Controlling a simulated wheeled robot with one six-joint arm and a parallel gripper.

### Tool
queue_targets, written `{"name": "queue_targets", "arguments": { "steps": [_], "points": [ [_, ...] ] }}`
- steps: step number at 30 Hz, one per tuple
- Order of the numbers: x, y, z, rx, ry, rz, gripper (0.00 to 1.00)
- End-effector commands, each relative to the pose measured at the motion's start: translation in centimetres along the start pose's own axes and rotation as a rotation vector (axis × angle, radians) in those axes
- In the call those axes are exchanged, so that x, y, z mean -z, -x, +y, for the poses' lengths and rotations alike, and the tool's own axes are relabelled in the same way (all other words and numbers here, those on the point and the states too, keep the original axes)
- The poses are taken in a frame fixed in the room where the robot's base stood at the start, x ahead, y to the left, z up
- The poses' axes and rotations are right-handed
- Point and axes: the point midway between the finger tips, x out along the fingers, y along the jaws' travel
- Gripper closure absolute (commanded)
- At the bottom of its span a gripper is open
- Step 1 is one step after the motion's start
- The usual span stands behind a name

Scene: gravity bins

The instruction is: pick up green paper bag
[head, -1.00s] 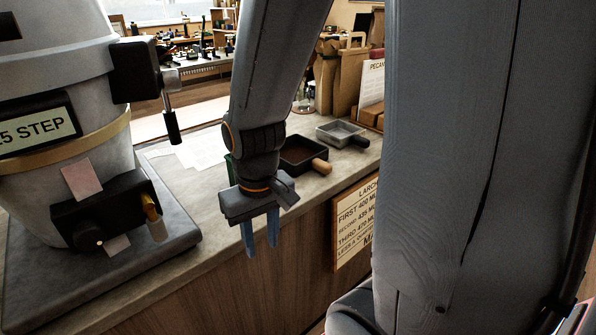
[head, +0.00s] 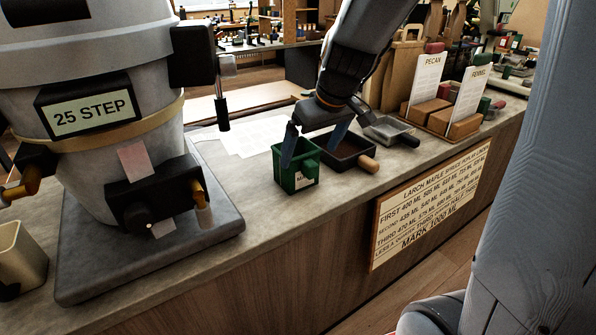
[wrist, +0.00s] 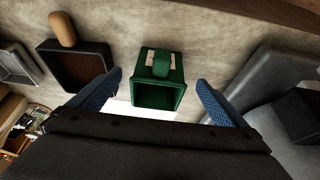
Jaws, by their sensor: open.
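The green paper bag (head: 297,167) stands upright on the grey counter in the head view. It looks like a small open-topped green container with a white label on its front. In the wrist view the green bag (wrist: 160,98) shows its open mouth, between and beyond the two blue fingers. My gripper (head: 314,148) is open and empty, its fingers at about the bag's top edge in the head view. In the wrist view the fingers of my gripper (wrist: 161,95) are spread wide, one on each side of the bag, with gaps. I cannot tell the exact height between them.
A dark tray with a wooden handle (head: 342,153) sits close right of the bag, and a grey tray (head: 388,133) beyond it. The large grey vessel's base (head: 150,250) lies to the left. Brown bags and card stands (head: 427,85) stand at the back right.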

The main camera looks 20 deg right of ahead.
Motion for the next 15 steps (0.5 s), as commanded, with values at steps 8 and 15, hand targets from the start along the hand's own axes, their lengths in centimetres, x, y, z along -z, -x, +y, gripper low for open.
{"name": "queue_targets", "arguments": {
  "steps": [8, 15],
  "points": [
    [-0.3, -3.0, 0.0, 0.001, -0.002, -0.005, 0.03],
    [-0.2, -5.0, 0.0, 0.0, 0.001, -0.002, 0.03]
  ]
}}
